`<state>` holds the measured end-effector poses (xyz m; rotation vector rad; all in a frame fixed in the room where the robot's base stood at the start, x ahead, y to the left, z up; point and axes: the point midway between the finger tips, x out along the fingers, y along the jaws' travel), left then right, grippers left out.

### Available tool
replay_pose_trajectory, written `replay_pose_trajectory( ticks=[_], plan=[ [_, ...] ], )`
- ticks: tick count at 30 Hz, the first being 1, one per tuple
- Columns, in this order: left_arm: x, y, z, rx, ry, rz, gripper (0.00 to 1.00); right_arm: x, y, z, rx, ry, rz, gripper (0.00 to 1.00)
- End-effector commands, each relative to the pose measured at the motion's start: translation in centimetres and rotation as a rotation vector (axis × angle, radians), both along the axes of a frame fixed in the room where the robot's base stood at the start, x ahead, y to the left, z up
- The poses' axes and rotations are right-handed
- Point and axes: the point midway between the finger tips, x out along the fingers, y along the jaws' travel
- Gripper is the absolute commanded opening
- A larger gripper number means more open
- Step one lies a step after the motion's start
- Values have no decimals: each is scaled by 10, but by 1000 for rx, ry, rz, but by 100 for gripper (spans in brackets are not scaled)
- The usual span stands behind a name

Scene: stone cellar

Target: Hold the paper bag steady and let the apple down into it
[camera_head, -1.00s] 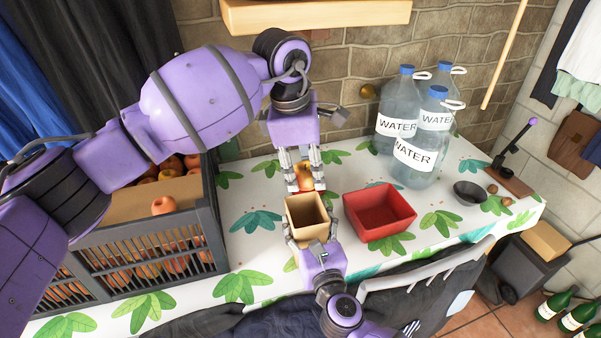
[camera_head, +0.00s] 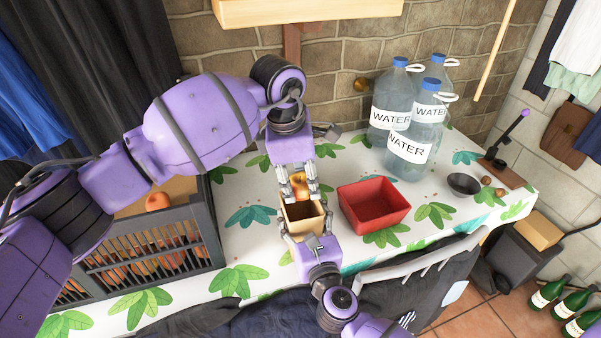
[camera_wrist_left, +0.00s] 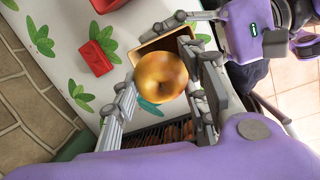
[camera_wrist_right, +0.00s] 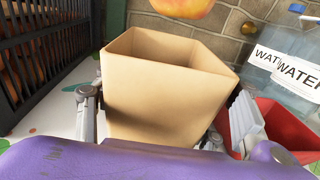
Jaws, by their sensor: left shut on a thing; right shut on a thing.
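The paper bag (camera_head: 303,216) stands open and upright on the table. My right gripper (camera_head: 303,233) is shut on it from the near side; in the right wrist view the bag (camera_wrist_right: 165,95) sits between the fingers. My left gripper (camera_head: 299,190) is shut on a yellow-red apple (camera_head: 300,186) and points down. The apple is above the bag's far rim, apart from it in the right wrist view (camera_wrist_right: 183,7). In the left wrist view the apple (camera_wrist_left: 160,76) covers part of the bag's opening.
A red bowl (camera_head: 346,200) stands just right of the bag. Several water bottles (camera_head: 408,160) and a small dark bowl (camera_head: 464,184) are further right. A dark crate of apples (camera_head: 205,225) is at the left. A wooden shelf (camera_head: 310,10) hangs above.

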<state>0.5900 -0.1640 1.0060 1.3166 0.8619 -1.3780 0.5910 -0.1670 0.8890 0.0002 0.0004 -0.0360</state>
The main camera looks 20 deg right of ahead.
Motion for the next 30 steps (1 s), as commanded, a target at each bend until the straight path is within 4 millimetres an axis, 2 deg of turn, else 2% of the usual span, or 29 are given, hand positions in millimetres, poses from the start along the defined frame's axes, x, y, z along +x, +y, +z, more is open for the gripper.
replay_pose_trajectory(
  ticks=[14,30],
  plan=[
    [-1,-1,-1,-1,1,-1,12,0,0,-1,-1,1,-1,39],
    [-1,0,-22,-1,0,0,12,0,0,-1,-1,1,-1,39]
  ],
)
